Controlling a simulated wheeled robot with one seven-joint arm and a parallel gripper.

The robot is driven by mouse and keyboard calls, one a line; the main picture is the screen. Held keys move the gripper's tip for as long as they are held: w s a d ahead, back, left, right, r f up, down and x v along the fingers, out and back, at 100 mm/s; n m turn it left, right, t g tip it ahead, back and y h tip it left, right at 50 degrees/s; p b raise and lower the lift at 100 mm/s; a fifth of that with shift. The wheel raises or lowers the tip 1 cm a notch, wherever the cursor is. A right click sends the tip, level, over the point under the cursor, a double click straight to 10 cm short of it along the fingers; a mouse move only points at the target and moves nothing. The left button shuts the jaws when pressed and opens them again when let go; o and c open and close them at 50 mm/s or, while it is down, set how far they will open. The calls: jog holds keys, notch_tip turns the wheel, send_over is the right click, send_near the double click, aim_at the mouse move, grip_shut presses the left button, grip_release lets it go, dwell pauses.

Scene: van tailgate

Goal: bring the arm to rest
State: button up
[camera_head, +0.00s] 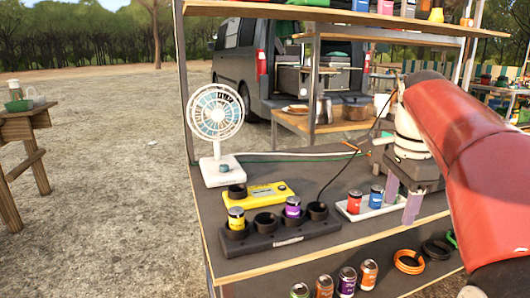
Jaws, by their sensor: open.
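My gripper (402,198) is at the right of the workbench, at the end of my red arm, which comes in from the right edge. Its two pale purple fingers point down and stand apart, with nothing seen between them. They are at the right end of a white tray (345,213), close to a blue can (376,196). An orange-red can (354,202) stands beside the blue one in the tray. I cannot tell whether the fingers touch the tray. My arm hides the right part of the bench.
A black holder (285,240) with a yellow can and a purple can stands at the front of the bench. Behind it are a yellow device (258,192) and a white fan (214,120). A shelf (340,14) hangs above.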

jog(key=s+a+f+n+t, duration=0.2)
jog(key=s+a+f+n, duration=0.3)
jog(key=s+f+n, duration=0.3)
jog(key=s+a+f+n+t, duration=0.2)
jog(key=s+a+f+n, duration=0.3)
jog(key=s+f+n, duration=0.3)
jog(key=shift+s+a+f+n+t, duration=0.15)
jog(key=shift+s+a+n+t, duration=0.2)
jog(key=shift+s+n, duration=0.45)
